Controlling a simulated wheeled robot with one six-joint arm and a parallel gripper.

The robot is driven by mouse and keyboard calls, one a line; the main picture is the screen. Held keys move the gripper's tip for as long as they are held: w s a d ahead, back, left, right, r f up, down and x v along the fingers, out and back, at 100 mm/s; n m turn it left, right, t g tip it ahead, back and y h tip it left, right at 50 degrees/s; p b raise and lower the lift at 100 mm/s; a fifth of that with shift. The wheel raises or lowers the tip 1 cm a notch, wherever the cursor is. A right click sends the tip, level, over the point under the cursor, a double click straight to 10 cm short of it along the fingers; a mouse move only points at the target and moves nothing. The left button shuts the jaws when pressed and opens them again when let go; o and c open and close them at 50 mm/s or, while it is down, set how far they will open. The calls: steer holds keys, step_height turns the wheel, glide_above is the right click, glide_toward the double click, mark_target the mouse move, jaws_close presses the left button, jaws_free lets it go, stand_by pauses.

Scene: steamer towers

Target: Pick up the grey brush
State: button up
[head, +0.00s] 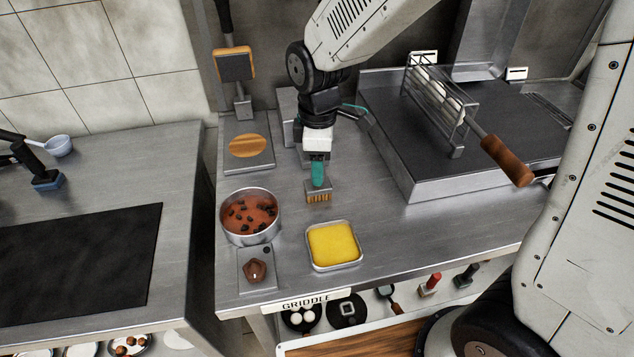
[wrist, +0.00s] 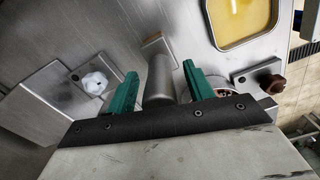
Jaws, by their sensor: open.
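The grey brush (head: 318,187) stands upright on the steel counter, with tan bristles at its lower end. In the head view my gripper (head: 317,171) is right above its grey block, and the teal fingers hide the handle. In the wrist view my gripper (wrist: 160,88) is open, one teal finger on each side of the brush's grey round handle (wrist: 159,75). Gaps show between handle and fingers. A strip of the brush's lower part shows beyond the handle.
A pot of red sauce (head: 250,237) stands left of the brush, and a yellow-filled tray (head: 333,245) is in front. A brown knob (head: 255,270) sits near the front edge. The griddle (head: 440,190) with a wire rack (head: 440,110) is at right.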

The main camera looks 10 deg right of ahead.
jaws_close()
steer(key=shift+r, duration=0.15)
steer(key=shift+r, duration=0.55)
step_height(320, 180, up, 2)
steer(key=shift+r, duration=0.1)
steer(key=s+d, duration=0.4)
steer(key=d, duration=0.3)
steer(key=s+d+r, duration=0.1)
steer(key=s+d, duration=0.3)
steer(key=d, duration=0.3)
steer(key=shift+r, duration=0.25)
steer(key=c, duration=0.7)
jaws_free()
jaws_close()
